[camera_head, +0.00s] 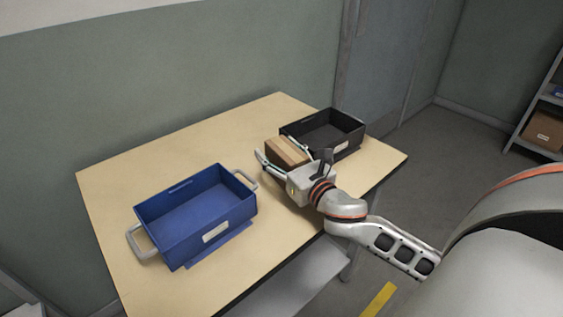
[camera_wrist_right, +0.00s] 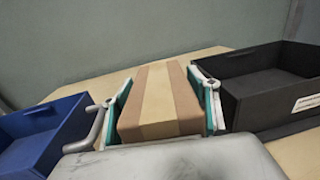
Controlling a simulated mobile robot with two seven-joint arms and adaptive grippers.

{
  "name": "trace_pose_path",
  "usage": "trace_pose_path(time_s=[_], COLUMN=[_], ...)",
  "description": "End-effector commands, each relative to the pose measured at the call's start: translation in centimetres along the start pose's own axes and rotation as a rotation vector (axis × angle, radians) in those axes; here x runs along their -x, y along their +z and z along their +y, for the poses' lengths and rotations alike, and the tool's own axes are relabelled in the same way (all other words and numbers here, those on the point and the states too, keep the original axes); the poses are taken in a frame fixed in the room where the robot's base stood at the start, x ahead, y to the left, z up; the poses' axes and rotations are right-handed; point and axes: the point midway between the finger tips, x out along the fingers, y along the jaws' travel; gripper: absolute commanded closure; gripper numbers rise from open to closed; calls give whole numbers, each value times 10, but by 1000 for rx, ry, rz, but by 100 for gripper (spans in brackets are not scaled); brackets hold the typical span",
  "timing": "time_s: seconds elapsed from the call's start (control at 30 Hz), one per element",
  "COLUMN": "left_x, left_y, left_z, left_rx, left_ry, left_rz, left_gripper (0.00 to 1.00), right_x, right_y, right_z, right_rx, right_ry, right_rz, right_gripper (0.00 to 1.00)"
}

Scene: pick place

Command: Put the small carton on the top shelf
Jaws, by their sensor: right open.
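The small carton (camera_head: 286,151) is a brown box with a lighter tape stripe, on the wooden table between the blue bin and the black bin. In the right wrist view the carton (camera_wrist_right: 158,100) lies between the two fingers of my right gripper (camera_wrist_right: 162,108). My right gripper (camera_head: 284,158) is open around the carton, one finger on each side. I cannot tell whether the fingers touch it. A shelf unit (camera_head: 540,110) stands at the far right edge of the head view, only partly in frame; its top is out of view. My left gripper is not in view.
A blue bin (camera_head: 216,232) with grey handles stands left of the carton. A black bin (camera_head: 343,130) stands right behind it, close to the right finger. Another brown box (camera_head: 544,130) sits on the shelf unit. The table's (camera_head: 130,180) left back part is clear.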

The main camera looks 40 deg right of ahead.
Motion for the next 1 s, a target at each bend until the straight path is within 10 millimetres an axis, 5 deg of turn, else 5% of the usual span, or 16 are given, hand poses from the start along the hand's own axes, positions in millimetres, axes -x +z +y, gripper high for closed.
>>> trace_pose_path(time_s=[0.37,0.57,1.0], left_x=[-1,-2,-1], left_y=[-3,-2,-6], left_z=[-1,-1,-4], left_rx=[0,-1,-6], left_ry=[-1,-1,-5], left_rz=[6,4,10], left_gripper=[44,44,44], right_x=[-10,-9,-9], right_y=[0,0,9], right_z=[1,1,1], right_rx=[0,-1,-1], right_ry=[1,1,2], right_rz=[0,0,-5], right_gripper=[40,88,92])
